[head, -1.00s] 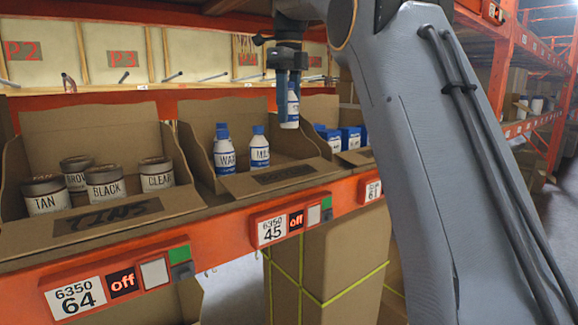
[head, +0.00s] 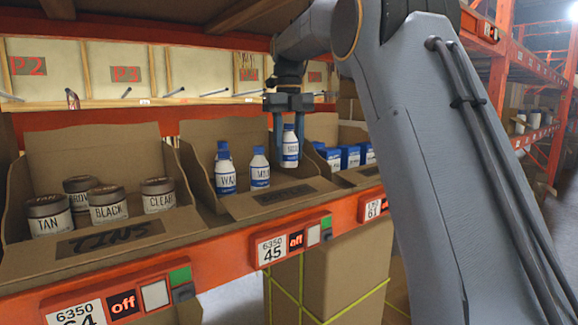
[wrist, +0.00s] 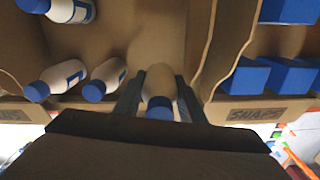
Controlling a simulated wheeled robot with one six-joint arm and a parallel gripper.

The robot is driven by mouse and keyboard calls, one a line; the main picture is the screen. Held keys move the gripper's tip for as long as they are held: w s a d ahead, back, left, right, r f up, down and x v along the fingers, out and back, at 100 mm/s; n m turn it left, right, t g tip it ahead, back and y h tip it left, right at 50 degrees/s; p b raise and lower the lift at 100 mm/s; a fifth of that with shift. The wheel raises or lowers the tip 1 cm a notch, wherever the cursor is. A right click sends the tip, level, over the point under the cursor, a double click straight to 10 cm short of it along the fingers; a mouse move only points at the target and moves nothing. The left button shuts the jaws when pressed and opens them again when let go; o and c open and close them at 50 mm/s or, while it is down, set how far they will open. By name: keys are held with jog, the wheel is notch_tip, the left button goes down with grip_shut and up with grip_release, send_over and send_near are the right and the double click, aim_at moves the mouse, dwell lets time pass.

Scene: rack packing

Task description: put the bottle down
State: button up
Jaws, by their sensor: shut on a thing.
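My gripper (head: 290,132) is shut on a white bottle with a blue cap (head: 290,148), held upright in the right part of the middle cardboard box (head: 272,206). In the wrist view, the held bottle (wrist: 159,92) is between the two dark fingers (wrist: 157,98), beside the box's right wall. Whether its base touches the box floor cannot be told. Two more bottles, one labelled WAX (head: 226,175) and another (head: 259,168), stand to its left. Another bottle is partly hidden behind the WAX bottle.
A box of tins (head: 105,237) is on the left. A box with blue packs (head: 349,157) is on the right. The box wall (wrist: 212,50) is close to the held bottle. An orange shelf edge (head: 217,258) runs in front.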

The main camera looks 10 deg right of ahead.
aim_at(289, 126)
jog(key=shift+f+p, duration=0.8)
jog(key=shift+f, duration=1.6)
jog(key=o, duration=0.8)
jog(key=shift+f, duration=0.15)
notch_tip(289, 126, up, 11)
jog(key=b, duration=0.3)
jog(key=shift+r, duration=0.7)
jog(key=shift+a, duration=0.1)
